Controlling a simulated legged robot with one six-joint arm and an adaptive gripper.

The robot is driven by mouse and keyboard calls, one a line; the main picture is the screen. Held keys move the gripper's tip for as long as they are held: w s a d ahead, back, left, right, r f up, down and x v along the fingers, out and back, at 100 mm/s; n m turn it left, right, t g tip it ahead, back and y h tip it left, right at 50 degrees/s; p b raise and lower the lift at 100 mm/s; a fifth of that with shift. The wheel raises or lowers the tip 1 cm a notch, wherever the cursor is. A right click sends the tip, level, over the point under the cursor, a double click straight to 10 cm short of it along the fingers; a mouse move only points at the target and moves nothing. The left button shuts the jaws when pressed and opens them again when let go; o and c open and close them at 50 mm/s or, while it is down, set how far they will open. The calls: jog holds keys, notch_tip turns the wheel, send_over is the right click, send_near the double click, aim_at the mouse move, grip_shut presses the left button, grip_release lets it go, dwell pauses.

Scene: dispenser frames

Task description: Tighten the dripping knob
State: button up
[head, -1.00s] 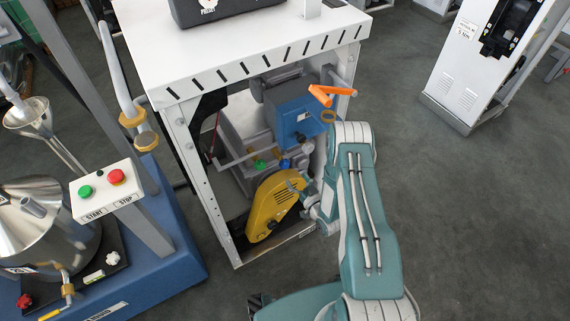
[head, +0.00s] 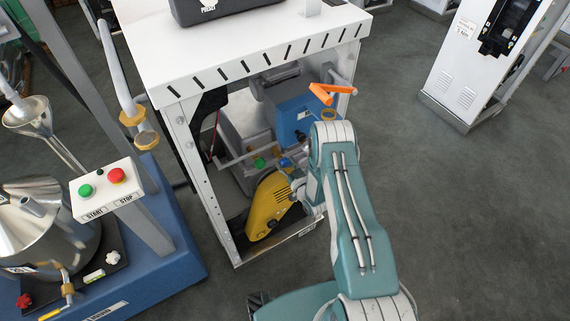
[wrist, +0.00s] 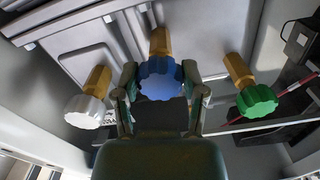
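Three knobs on brass stems show in the wrist view: a white knob (wrist: 85,110) at left, a blue knob (wrist: 160,80) in the middle and a green knob (wrist: 257,101) at right. The green knob also shows in the head view (head: 259,163), inside the white-topped frame. My gripper (wrist: 160,88) is open, with one finger on each side of the blue knob. Small gaps seem to remain between the fingers and the knob. In the head view my arm hides most of the gripper. No drip is visible, so I cannot tell which knob drips.
The white-topped frame (head: 240,60) encloses the knobs, with a yellow guard (head: 266,208) below and a blue box (head: 293,112) above. An orange handle (head: 322,93) sticks out at upper right. A START/STOP panel (head: 106,190) stands at left.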

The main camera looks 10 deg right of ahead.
jog(key=shift+w+m, duration=0.1)
jog(key=shift+m, duration=0.2)
jog(key=m, duration=1.1)
dwell(0.4)
jog(key=shift+m, duration=0.3)
jog(key=o, duration=1.1)
jog(key=shift+o, duration=0.2)
jog(key=v, duration=1.2)
